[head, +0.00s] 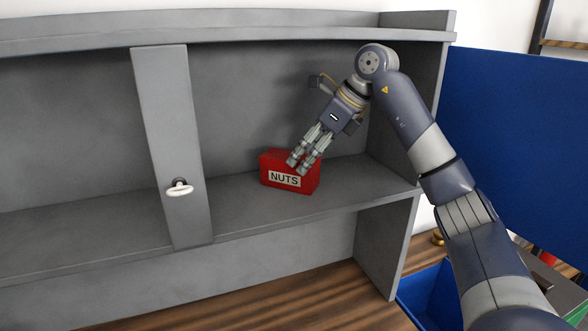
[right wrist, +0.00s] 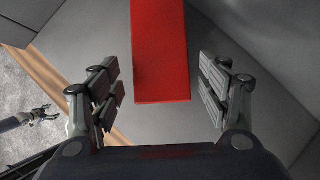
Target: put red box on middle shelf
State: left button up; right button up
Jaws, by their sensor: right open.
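The red box (head: 289,180), labelled "NUTS", stands upright on the grey middle shelf (head: 240,219), right of the upright panel. My right gripper (head: 297,167) is just above and in front of the box in the head view, its fingers pointing down at it. In the right wrist view the red box (right wrist: 160,55) lies between the two spread fingers of the right gripper (right wrist: 162,90), with a gap on each side. The fingers are open and do not appear to touch it. My left gripper shows small at the left edge of the right wrist view (right wrist: 45,114); its jaw state is unclear.
A grey upright panel (head: 168,130) with a white hook (head: 180,187) divides the shelf. The shelf unit's side wall is close to the right of my right gripper. A blue bin (head: 430,291) stands below right. The shelf left of the box is clear.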

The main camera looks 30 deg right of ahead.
jog(key=s+d+b, duration=0.1)
jog(key=s, duration=0.1)
jog(key=s+d+b, duration=0.1)
jog(key=s+d, duration=0.1)
jog(key=s, duration=0.1)
jog(key=s+d+b, duration=0.1)
jog(key=s+d, duration=0.1)
jog(key=shift+s+f, duration=0.3)
jog(key=shift+s+d+r+b, duration=0.2)
jog(key=shift+s+b, duration=0.15)
jog(key=shift+s, duration=0.2)
jog(key=shift+f, duration=0.15)
